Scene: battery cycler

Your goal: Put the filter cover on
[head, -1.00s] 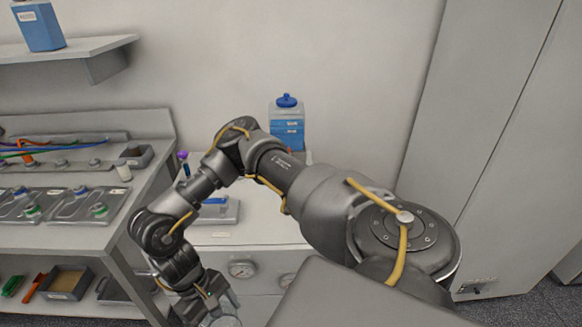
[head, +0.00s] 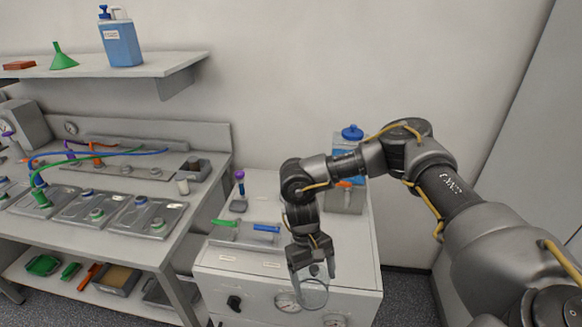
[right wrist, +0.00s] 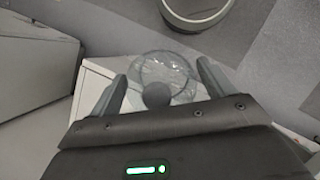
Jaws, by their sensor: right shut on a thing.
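My right gripper (head: 312,272) is shut on a clear round cover (head: 314,296), in front of the white cabinet in the head view. The cover hangs below the fingers, in the air. In the right wrist view, the fingers (right wrist: 163,80) grip either side of the clear cover (right wrist: 178,66), and a dark round knob (right wrist: 156,95) shows at its near side. I cannot clearly pick out the filter that the cover belongs to. My left gripper is out of view.
The white cabinet (head: 345,285) has gauges and a knob on its front; a blue-capped container (head: 347,199) stands on top. A bench with several metal trays (head: 147,216) is at left, under a wall shelf (head: 170,66). A round pale rim (right wrist: 197,22) shows near the floor.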

